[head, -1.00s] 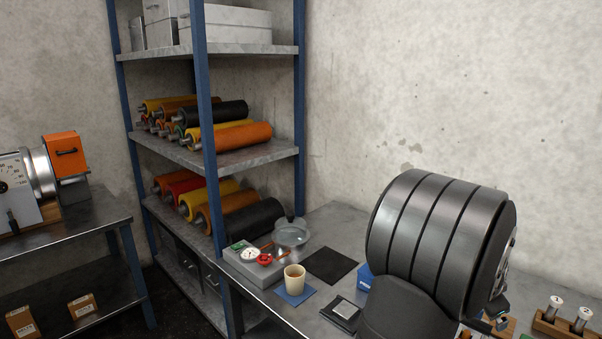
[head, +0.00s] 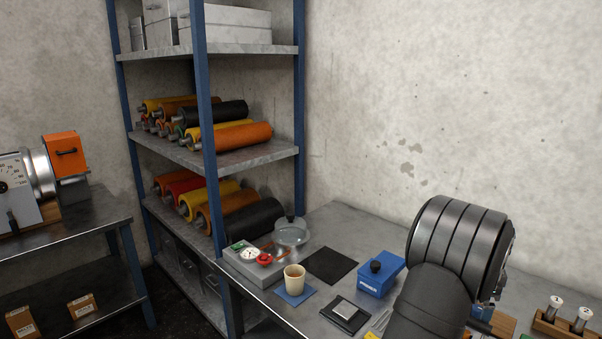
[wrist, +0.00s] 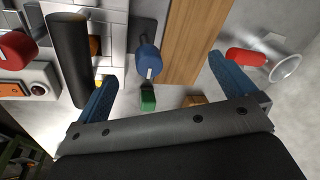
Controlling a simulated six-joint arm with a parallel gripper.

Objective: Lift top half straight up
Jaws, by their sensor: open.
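No part that I can surely name as the top half shows in either view. In the wrist view my gripper (wrist: 162,70) is open, its two blue fingers wide apart with nothing held. A blue cylinder with a metal stem (wrist: 150,55) shows in the space between the fingers, and I cannot tell its distance. A green block (wrist: 148,101) and a small brown block (wrist: 193,101) also show there. In the head view a blue box with a black knob (head: 378,276) stands on the bench. My arm hides my gripper there.
In the wrist view a wooden board (wrist: 196,35), a dark roller (wrist: 68,55) and a red-handled ring (wrist: 284,69) lie around. In the head view a beige cup (head: 294,278), a black mat (head: 331,265) and a vial rack (head: 565,328) are on the bench. Shelves of rollers (head: 235,137) stand left.

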